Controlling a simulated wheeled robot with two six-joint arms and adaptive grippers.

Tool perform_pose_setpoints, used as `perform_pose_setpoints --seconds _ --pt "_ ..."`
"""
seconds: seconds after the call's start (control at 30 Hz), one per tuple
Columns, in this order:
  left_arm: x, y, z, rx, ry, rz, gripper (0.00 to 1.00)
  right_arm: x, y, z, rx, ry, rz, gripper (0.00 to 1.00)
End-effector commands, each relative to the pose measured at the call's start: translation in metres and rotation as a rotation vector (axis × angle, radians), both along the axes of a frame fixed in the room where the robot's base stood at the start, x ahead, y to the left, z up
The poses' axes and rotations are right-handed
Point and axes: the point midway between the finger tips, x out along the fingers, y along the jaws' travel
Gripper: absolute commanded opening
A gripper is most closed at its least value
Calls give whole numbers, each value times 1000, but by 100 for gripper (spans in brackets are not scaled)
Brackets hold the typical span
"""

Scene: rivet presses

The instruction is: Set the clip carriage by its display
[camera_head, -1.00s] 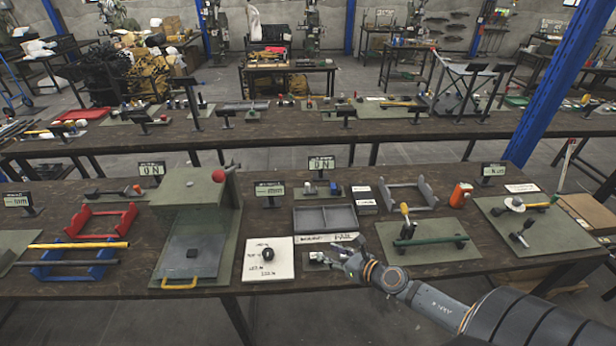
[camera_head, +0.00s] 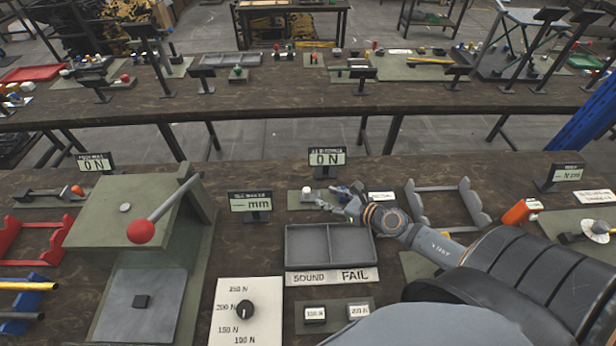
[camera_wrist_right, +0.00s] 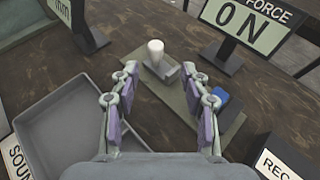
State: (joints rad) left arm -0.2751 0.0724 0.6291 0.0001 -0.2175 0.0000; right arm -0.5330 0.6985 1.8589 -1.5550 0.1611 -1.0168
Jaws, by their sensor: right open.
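A small fixture with a white upright peg (camera_head: 306,194) on a grey block stands on a green base plate behind the divided tray; I take it for the clip carriage. The peg also shows in the right wrist view (camera_wrist_right: 156,56), with a blue piece (camera_wrist_right: 221,97) at the plate's right. A display (camera_head: 327,158) behind it reads 0 N and shows in the wrist view too (camera_wrist_right: 246,18). My right gripper (camera_head: 336,206) is open and empty, its fingers pointing at the fixture from the near side; contact is not visible. My left gripper is out of view.
The grey divided tray (camera_head: 287,248) with SOUND and FAIL labels lies in front. A dial plate (camera_head: 230,335) marked in newtons and a lever press with a red knob (camera_head: 141,231) are to the left. A mm display (camera_head: 251,204) stands nearby.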

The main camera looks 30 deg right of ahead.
Motion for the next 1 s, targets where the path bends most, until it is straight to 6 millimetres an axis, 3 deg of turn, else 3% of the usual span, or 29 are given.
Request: perform_pose_setpoints --seconds 0.17,0.3,0.43,0.67,1.0 --pt "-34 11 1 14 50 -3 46 7 1 -1 2 -4 -4 46" --pt "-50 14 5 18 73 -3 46 28 10 -8 9 -3 -6 46" --pt "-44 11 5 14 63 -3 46 54 18 -21 7 -3 -5 46" --pt "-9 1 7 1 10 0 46 85 29 -37 3 -1 -3 46" --pt "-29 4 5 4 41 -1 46 91 32 -40 1 0 0 46"
